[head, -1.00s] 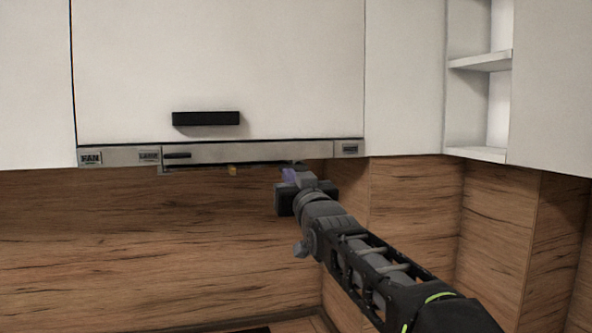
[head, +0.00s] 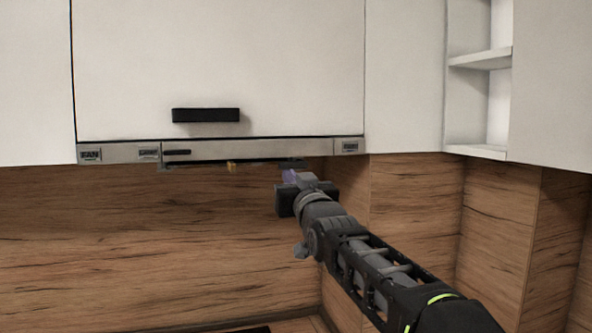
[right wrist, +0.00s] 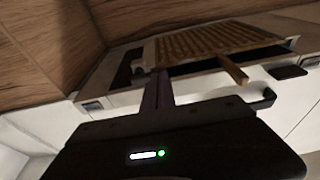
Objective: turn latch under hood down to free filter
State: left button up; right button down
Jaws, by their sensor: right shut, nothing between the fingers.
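The hood (head: 250,150) is a thin grey strip under the white cabinet. A small yellow-brown latch (head: 232,167) hangs below it. In the right wrist view the latch is a brown bar (right wrist: 233,70) sticking out past the edge of the slatted filter (right wrist: 212,42). My right gripper (head: 289,176) is below the hood, to the right of the latch in the head view. Its purple fingers (right wrist: 158,90) are closed together and empty, apart from the latch. The dark gripper body hides part of the hood in the right wrist view. My left gripper is out of view.
A black cabinet handle (head: 206,116) is above the hood. The wooden splashback (head: 130,240) lies behind, with an open shelf (head: 480,62) at the right. The space below the hood, left of my right gripper, is clear.

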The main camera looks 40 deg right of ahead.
jog(key=shift+w+d, duration=0.1)
jog(key=shift+w, duration=0.2)
dwell(0.9)
jog(key=shift+f, duration=0.15)
dwell(0.3)
jog(key=shift+d+f, duration=0.1)
jog(key=shift+f, duration=0.2)
jog(key=shift+b, duration=0.35)
jog(key=shift+w+d+p, duration=0.15)
jog(key=shift+w+p, duration=0.05)
jog(key=shift+p, duration=0.2)
dwell(0.7)
jog(key=shift+f, duration=0.15)
dwell(0.4)
jog(key=shift+d+f+b, duration=0.15)
jog(key=shift+f+b, duration=0.1)
jog(key=shift+b, duration=0.25)
jog(key=shift+w+d+p, duration=0.2)
jog(key=shift+p, duration=0.15)
dwell(1.1)
